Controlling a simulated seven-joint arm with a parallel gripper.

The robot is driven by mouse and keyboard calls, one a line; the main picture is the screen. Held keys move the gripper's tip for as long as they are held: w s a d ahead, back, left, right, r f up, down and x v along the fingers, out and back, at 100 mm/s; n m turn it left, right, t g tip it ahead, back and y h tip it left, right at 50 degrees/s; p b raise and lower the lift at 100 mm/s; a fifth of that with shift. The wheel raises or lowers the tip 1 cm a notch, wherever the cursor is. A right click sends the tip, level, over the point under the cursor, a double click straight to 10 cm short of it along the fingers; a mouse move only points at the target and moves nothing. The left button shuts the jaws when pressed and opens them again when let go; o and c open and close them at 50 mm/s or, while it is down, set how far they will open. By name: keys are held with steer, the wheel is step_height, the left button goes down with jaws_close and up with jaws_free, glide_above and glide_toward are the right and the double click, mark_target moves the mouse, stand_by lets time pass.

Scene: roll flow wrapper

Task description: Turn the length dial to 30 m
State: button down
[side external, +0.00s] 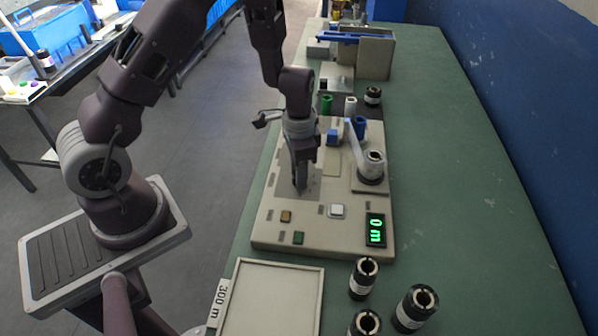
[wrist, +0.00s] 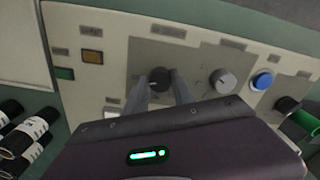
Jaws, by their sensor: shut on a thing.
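A black dial (wrist: 159,78) sits on a grey plate of the machine's panel (side external: 265,225). My gripper (wrist: 165,82) is shut on this dial, with one finger on each side of it. In the side external view my gripper (side external: 301,184) points down at the panel and hides the dial. A second, greyer knob (wrist: 222,81) stands right of it in the wrist view. The labels are too small to read, so I cannot tell which one is marked as length. The green display (side external: 375,230) reads 0 m.
An orange button (side external: 286,216), a green button (side external: 298,238) and a white button (side external: 336,210) are near the gripper. A blue button (wrist: 262,81) is beyond the second knob. A lever arm (side external: 356,148) stands at right. Black rolls (side external: 415,308) and a tray (side external: 243,290) are in front.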

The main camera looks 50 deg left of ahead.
steer(key=n, duration=0.7)
steer(key=shift+n, duration=0.4)
steer(key=n, duration=0.3)
steer(key=shift+w+n, duration=0.1)
steer(key=shift+n, duration=2)
steer(key=c, duration=1.1)
jaws_free()
steer(key=shift+o, duration=0.2)
